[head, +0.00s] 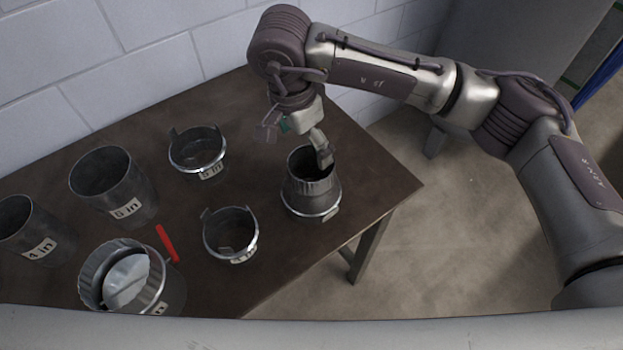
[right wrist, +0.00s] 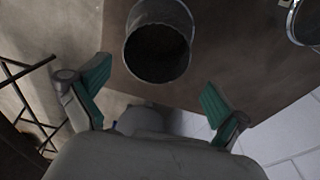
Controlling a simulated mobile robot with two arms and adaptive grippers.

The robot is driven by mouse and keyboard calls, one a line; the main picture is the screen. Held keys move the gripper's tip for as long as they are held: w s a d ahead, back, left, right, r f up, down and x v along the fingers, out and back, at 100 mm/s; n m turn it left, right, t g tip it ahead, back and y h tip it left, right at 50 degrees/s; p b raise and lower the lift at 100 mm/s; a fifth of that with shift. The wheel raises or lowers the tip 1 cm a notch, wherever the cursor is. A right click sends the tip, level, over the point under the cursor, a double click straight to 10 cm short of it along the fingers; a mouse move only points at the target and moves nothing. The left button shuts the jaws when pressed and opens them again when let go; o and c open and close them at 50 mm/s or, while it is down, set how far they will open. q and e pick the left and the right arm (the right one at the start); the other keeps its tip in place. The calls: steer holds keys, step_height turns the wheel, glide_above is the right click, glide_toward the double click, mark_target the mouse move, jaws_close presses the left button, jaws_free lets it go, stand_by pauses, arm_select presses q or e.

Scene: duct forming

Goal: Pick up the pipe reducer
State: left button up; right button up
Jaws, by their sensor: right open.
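The pipe reducer (head: 311,197) is a dark grey metal piece with a narrow open top and a wider shiny base ring. It stands upright near the table's right corner. My right gripper (head: 294,142) is open and empty just above and behind it, with one finger in front of its mouth in the head view. In the right wrist view the reducer's round mouth (right wrist: 158,52) shows at the top, ahead of the two spread green finger pads (right wrist: 155,90). It is not between the pads. My left gripper is not in view.
A white block wall (head: 150,55) stands behind.

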mark_target(311, 183)
step_height(311, 183, down, 7)
steer(key=d+p, duration=0.1)
steer(key=p, duration=0.2)
steer(key=shift+w, duration=0.15)
steer(key=c, duration=1.6)
steer(key=shift+r, duration=0.1)
